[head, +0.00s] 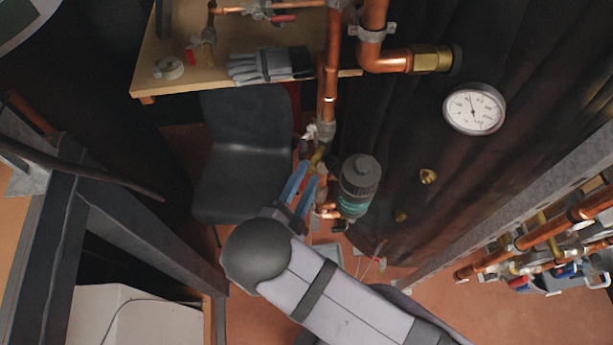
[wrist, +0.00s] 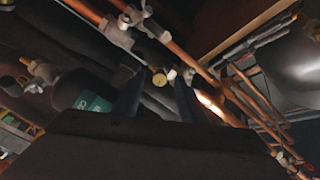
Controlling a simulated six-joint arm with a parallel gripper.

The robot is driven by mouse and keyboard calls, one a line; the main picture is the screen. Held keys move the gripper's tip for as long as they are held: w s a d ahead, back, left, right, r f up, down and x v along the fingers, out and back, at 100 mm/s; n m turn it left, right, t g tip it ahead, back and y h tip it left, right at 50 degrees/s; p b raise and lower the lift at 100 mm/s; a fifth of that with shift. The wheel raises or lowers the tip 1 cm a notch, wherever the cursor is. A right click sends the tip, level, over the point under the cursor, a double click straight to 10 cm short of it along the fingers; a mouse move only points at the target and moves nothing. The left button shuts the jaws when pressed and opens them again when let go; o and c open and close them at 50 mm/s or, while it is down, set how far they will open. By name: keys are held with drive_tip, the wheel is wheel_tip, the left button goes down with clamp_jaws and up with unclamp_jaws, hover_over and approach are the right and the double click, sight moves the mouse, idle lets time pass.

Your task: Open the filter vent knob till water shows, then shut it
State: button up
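The filter (head: 360,180) is a dark grey canister with a teal label, on the copper pipework right of my gripper in the head view. Part of its teal label (wrist: 92,103) shows left of my fingers in the wrist view. My gripper (head: 309,171) reaches up between the chair and the filter. In the wrist view my gripper (wrist: 158,84) is open, its two dark fingers apart with nothing held. A small round brass piece (wrist: 159,78) shows between the fingertips, seemingly beyond them; I cannot tell whether it is the vent knob. No water is visible.
A vertical copper pipe (head: 329,85) runs above the filter. A pressure gauge (head: 474,108) is at upper right. A wooden table (head: 150,65) with gloves (head: 262,66) stands behind a black chair (head: 245,145). More pipework (head: 535,238) lines the right side.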

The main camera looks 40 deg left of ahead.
drive_tip(key=b+v, duration=0.2)
drive_tip(key=v, duration=0.4)
drive_tip(key=shift+s, duration=0.4)
drive_tip(key=shift+d, duration=0.15)
